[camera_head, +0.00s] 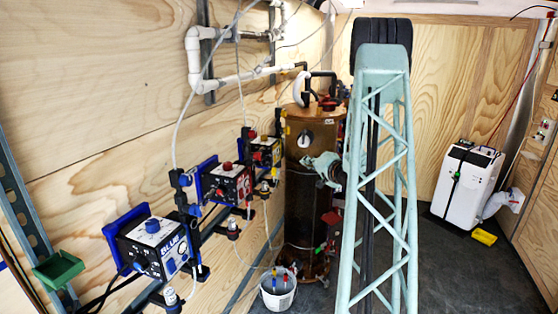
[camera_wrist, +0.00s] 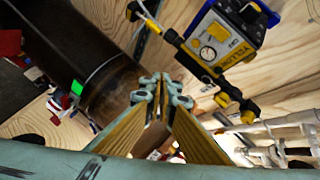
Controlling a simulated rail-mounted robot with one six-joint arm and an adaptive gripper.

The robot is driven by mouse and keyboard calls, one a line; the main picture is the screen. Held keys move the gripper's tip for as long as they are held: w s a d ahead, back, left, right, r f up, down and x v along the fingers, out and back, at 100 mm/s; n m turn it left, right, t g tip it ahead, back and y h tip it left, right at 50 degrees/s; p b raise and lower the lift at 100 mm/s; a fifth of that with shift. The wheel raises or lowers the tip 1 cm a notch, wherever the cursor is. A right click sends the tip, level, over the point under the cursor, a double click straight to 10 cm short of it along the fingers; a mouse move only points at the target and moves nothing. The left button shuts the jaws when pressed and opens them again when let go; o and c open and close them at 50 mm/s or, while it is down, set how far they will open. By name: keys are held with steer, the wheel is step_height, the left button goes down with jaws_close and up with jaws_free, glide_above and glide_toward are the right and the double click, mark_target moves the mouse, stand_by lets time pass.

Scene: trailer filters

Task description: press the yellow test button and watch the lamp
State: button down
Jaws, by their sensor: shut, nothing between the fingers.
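My gripper (camera_wrist: 161,84) is shut and empty in the wrist view, its two fingers meeting near the middle. In the head view, teal parts of my arm stand in front of the brown cylinder (camera_head: 304,205); the fingertips cannot be made out there. A bright green patch (camera_wrist: 77,88) shows left of my fingers in the wrist view, beside small red and white parts. I cannot identify the lamp for certain.
A yellow-labelled pump (camera_wrist: 229,38) is on the wood wall; it also shows in the head view (camera_head: 266,152). Red (camera_head: 226,183) and blue (camera_head: 155,246) pumps are nearer. A white bucket (camera_head: 277,297) stands below. A white unit (camera_head: 467,185) stands right, beyond open dark floor.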

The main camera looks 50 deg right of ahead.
steer(key=shift+w+a, duration=0.1)
steer(key=shift+w, duration=0.1)
steer(key=w+a, duration=0.2)
steer(key=w, duration=0.6)
steer(key=shift+a+b, duration=0.25)
steer(key=shift+b, duration=0.2)
steer(key=shift+w+a, duration=0.3)
steer(key=shift+w, duration=0.45)
stand_by(2.6)
steer(key=shift+s, duration=0.2)
stand_by(0.3)
steer(key=shift+s+d, duration=0.25)
steer(key=shift+s, duration=0.3)
steer(key=shift+s, duration=0.15)
steer(key=shift+s+d+p, duration=0.1)
steer(key=shift+s+d, duration=0.15)
steer(key=shift+s, duration=0.5)
steer(key=shift+s+d+p, duration=0.15)
steer(key=shift+s+d, duration=0.1)
steer(key=shift+s, duration=0.5)
steer(key=shift+s+d+p, duration=0.1)
steer(key=shift+s+d, duration=0.15)
steer(key=shift+s, duration=0.5)
